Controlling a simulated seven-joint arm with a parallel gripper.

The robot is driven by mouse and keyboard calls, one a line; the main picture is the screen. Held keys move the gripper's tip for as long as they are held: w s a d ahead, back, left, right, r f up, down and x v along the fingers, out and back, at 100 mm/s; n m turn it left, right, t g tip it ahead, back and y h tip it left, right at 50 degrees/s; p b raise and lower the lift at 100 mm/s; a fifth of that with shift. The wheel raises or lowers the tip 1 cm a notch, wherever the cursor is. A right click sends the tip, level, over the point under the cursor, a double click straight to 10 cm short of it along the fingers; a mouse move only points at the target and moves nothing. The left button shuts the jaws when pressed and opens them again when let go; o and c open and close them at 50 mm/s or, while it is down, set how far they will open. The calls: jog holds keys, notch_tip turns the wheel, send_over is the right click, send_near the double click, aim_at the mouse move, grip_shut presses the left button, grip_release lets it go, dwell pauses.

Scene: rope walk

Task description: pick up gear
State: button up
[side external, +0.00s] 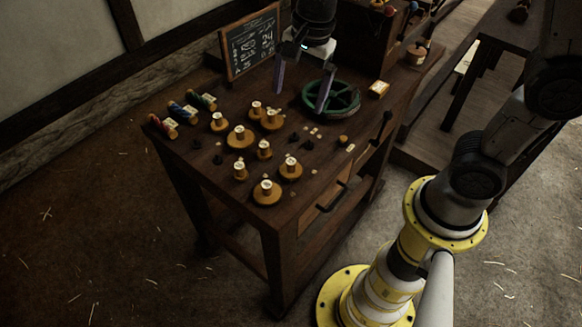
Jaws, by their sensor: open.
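A green spoked wheel (346,106), which looks most like a gear, lies flat on the wooden table toward its back. My gripper (300,101) points down over the table with its two fingers wide apart and nothing between them. One finger stands left of the wheel; the other overlaps the wheel's left part in the picture. I cannot tell whether it touches the wheel or is above it. Several small dark pieces (294,137) lie mid-table; they are too small to tell whether any is a gear.
Several wooden spools (240,136) fill the table's front half. Coloured bobbins (183,112) lie along the left edge. A chalkboard (251,42) stands behind, left of my gripper. A small yellowish block (379,88) lies right of the wheel. A dark cabinet is at the back.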

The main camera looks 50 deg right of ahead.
jog(key=g, duration=0.2)
send_over(291, 161)
notch_tip(291, 161, down, 7)
jog(key=shift+n, duration=0.4)
jog(key=f, duration=0.6)
jog(key=shift+a+f, duration=0.2)
jog(key=shift+f, duration=0.05)
jog(key=shift+d+f, duration=0.15)
jog(key=shift+f, duration=2.95)
jog(key=shift+r, duration=0.1)
jog(key=c, duration=1.2)
jog(key=shift+c, duration=0.2)
